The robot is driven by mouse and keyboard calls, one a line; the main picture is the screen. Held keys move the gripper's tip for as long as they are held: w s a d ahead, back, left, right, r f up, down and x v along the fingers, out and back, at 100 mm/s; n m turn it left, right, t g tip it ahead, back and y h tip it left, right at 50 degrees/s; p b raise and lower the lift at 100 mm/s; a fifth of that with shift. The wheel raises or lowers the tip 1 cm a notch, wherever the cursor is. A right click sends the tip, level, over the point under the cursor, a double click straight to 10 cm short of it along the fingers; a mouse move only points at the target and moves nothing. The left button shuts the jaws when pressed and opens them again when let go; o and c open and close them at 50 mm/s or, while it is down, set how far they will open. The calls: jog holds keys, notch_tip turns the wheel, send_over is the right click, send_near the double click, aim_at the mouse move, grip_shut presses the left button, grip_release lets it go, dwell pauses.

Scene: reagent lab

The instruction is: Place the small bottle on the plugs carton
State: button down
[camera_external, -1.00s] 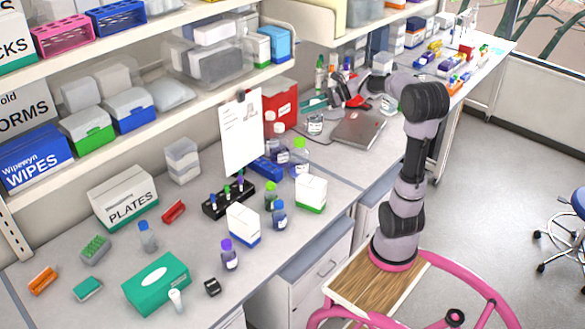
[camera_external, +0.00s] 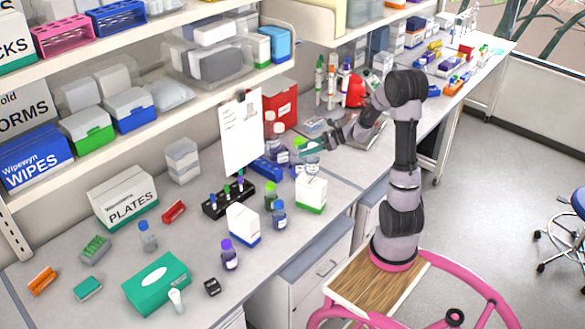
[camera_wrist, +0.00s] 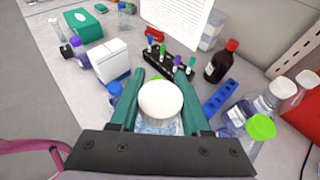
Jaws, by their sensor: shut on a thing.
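The small bottle, clear with a white cap (camera_wrist: 160,98), is between the green fingers of my gripper (camera_wrist: 160,112) in the wrist view. My gripper (camera_external: 313,148) is shut on it. In the external view the bottle (camera_external: 312,168) appears just above a white carton with a green base (camera_external: 311,194); I cannot tell whether they touch. A second white carton with a blue base (camera_external: 243,225) stands to the left and also shows in the wrist view (camera_wrist: 98,60). No plugs label is readable on either carton.
Blue-capped (camera_external: 279,215) and green-capped (camera_external: 270,195) bottles stand close left of the green-based carton. Several bottles (camera_external: 282,150) stand behind. A black tube rack (camera_external: 229,199) and a blue rack (camera_wrist: 219,99) lie nearby. A paper sheet (camera_external: 241,132) stands upright.

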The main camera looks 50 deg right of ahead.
jog(key=shift+f, duration=2.15)
jog(key=shift+c, duration=1.8)
grip_release()
jog(key=shift+d+r, duration=0.1)
jog(key=shift+r, duration=0.1)
jog(key=v, duration=1.1)
jog(key=s+a+r+n+g+h, duration=0.2)
jog(key=s+a+n+g, duration=0.15)
jog(key=a+n, duration=0.3)
jog(key=s+a+r+n+g+h, duration=0.1)
jog(key=s+a+r+n+g, duration=0.1)
jog(key=s+a+n, duration=0.4)
jog(key=s+a+r+n+t+h, duration=0.3)
jog(key=s+a+r+n+h, duration=0.1)
jog(key=n, duration=0.6)
notch_tip(320, 180, up, 2)
jog(key=shift+s+r, duration=0.1)
jog(key=shift+s, duration=0.4)
